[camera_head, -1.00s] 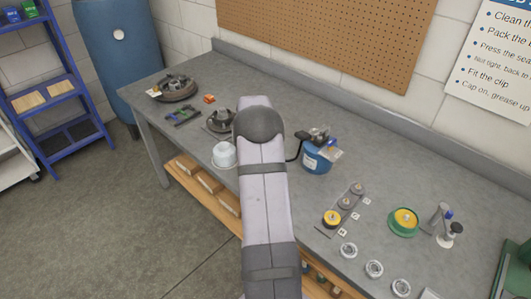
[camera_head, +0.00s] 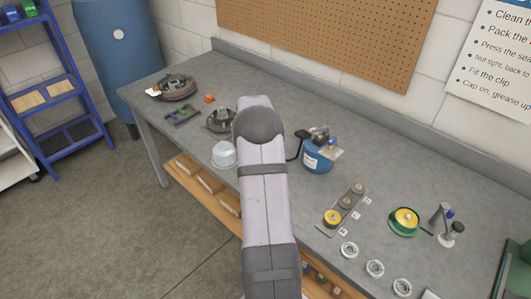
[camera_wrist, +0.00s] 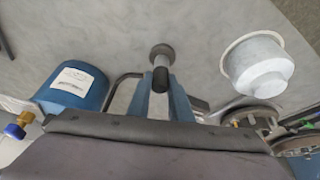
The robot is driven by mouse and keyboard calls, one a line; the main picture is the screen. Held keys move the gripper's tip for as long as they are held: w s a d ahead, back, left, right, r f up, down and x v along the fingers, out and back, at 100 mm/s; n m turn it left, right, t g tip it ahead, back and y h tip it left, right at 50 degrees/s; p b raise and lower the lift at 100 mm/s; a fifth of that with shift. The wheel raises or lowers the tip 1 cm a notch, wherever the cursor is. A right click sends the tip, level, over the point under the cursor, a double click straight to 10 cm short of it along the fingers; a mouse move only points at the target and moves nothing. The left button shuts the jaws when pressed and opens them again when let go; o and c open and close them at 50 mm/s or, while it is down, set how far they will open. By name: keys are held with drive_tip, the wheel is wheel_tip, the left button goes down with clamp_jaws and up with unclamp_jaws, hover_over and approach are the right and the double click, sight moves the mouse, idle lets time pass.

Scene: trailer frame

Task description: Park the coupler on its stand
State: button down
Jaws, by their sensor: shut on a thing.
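In the wrist view my gripper (camera_wrist: 161,88) has two blue fingers closed around the stem of a small grey cylinder with a dark collar (camera_wrist: 162,54), which looks like the coupler. It points away from the fingers, above the grey bench. A dark hose (camera_wrist: 122,78) curves close beside the fingers. The blue grease pail (camera_wrist: 75,87) is to the left and a white tub (camera_wrist: 258,67) to the right. In the head view my arm hides the gripper and coupler. The pail (camera_head: 317,160) stands right of the arm. I cannot tell which item is the coupler's stand.
The white tub (camera_head: 223,154) and a dark hub (camera_head: 219,120) are left of my arm. On the right are a plate with round parts (camera_head: 344,207), a green-rimmed dish (camera_head: 404,221), several rings (camera_head: 375,268) and small upright fittings (camera_head: 452,233). The bench's rear strip is clear.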

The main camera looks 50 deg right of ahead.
drive_tip(key=c, duration=1.1)
unclamp_jaws()
drive_tip(key=shift+r, duration=0.15)
drive_tip(key=shift+r+p, duration=2.05)
drive_tip(key=shift+r, duration=1.35)
